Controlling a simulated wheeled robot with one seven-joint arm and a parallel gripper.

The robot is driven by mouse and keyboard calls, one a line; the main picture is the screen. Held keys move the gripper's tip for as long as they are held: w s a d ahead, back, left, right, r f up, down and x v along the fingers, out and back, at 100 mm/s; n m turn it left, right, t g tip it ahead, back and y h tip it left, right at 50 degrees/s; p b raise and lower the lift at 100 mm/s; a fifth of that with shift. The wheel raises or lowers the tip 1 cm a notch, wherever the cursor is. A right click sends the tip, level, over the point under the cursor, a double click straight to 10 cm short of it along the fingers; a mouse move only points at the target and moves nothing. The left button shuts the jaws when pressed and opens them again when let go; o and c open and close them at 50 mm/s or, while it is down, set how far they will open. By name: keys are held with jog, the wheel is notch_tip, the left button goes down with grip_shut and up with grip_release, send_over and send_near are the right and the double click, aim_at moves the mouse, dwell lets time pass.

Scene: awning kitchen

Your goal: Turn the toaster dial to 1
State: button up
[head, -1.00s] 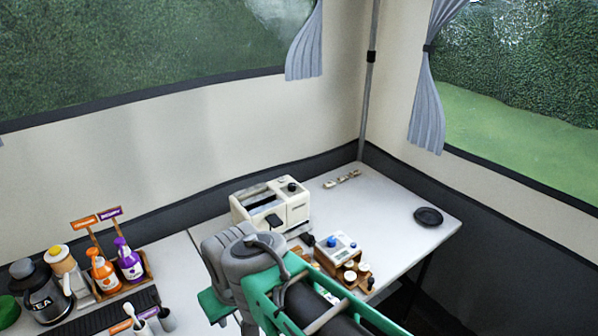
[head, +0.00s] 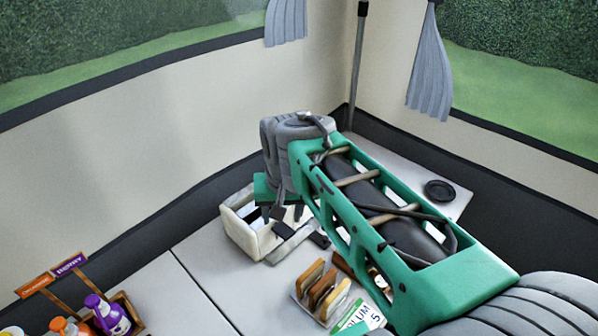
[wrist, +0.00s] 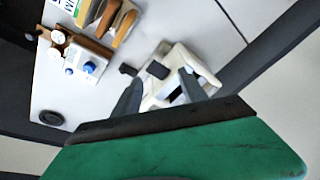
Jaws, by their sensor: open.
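The cream toaster (head: 238,233) stands on the white table, partly covered by my arm in the head view. It also shows in the wrist view (wrist: 196,64), beyond my fingers. My gripper (head: 282,214) is open and empty, with its two grey fingers pointing down over the toaster's far right part. In the wrist view my gripper (wrist: 160,92) has one finger left of the toaster's body and one overlapping it. Whether they touch it I cannot tell. I cannot make out the dial in either current view; my gripper and arm hide part of the toaster.
A rack of bread slices (head: 322,290) stands in front of the toaster. A white device with blue knobs (wrist: 88,65) sits on the table near it. A round black plate (head: 440,190) lies at the right corner. Bottles (head: 105,312) stand at the lower left.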

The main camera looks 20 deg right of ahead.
jog(key=w+d+m+g, duration=0.1)
jog(key=w+d+m, duration=0.2)
jog(key=w, duration=0.3)
jog(key=w+d+m, duration=0.4)
jog(key=w+m, duration=0.1)
jog(key=w, duration=0.1)
jog(key=w+d+f+m+g, duration=0.1)
jog(key=w+d+m, duration=0.2)
jog(key=w, duration=0.3)
jog(key=shift+d+m+g, duration=0.3)
jog(key=shift+d+m, duration=0.05)
jog(key=shift+m, duration=0.55)
jog(key=shift+w+d+f, duration=0.1)
jog(key=shift+w+f, duration=0.05)
jog(key=shift+f, duration=0.15)
notch_tip(320, 180, down, 7)
jog(key=shift+f, duration=0.15)
grip_shut()
